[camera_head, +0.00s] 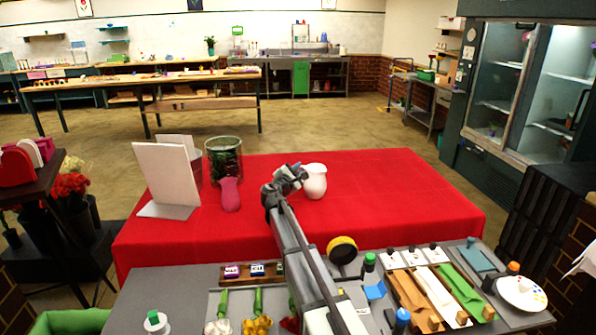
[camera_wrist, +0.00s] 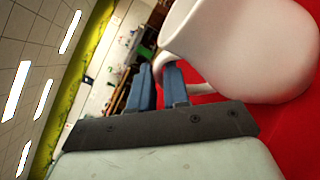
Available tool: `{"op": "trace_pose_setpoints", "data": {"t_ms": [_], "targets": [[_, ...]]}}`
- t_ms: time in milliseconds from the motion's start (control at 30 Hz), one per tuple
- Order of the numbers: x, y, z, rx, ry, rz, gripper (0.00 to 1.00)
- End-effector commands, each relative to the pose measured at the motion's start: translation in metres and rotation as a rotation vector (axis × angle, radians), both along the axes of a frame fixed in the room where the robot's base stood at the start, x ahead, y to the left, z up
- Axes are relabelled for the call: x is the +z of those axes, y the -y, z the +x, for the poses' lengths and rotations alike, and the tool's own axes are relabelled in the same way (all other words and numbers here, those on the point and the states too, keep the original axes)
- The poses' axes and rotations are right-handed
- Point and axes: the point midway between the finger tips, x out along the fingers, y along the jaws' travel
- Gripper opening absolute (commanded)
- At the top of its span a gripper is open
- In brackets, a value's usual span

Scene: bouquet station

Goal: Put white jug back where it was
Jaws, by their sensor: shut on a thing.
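The white jug (camera_head: 315,182) stands on the red cloth of the table, right of the middle of its left half. My gripper (camera_head: 284,181) is at the jug's left side in the head view. In the wrist view the jug (camera_wrist: 243,45) fills the upper right, and its handle passes by the blue fingers of my gripper (camera_wrist: 158,90). The gripper is shut on the handle. The jug looks about upright in the head view. Whether its base touches the cloth is hard to tell.
A pink vase (camera_head: 229,194), a glass container with greenery (camera_head: 223,160) and a white board (camera_head: 167,175) stand left on the red cloth (camera_head: 400,195). The cloth's right side is clear. A grey bench with tools, ribbons and a yellow-rimmed round item (camera_head: 342,244) lies in front.

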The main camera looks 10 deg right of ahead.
Motion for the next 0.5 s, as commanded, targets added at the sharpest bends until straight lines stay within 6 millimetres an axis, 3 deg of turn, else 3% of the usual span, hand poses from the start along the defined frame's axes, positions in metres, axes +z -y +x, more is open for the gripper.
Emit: {"op": "trace_pose_setpoints", "data": {"t_ms": [367,400,500], "targets": [[-0.0023,0.0,0.0,0.001,0.001,-0.003,0.0],[-0.0036,0.0,0.0,0.0,0.0,0.0,0.17],[-0.0033,0.0,0.0,0.001,0.001,0.0,0.26]]}}
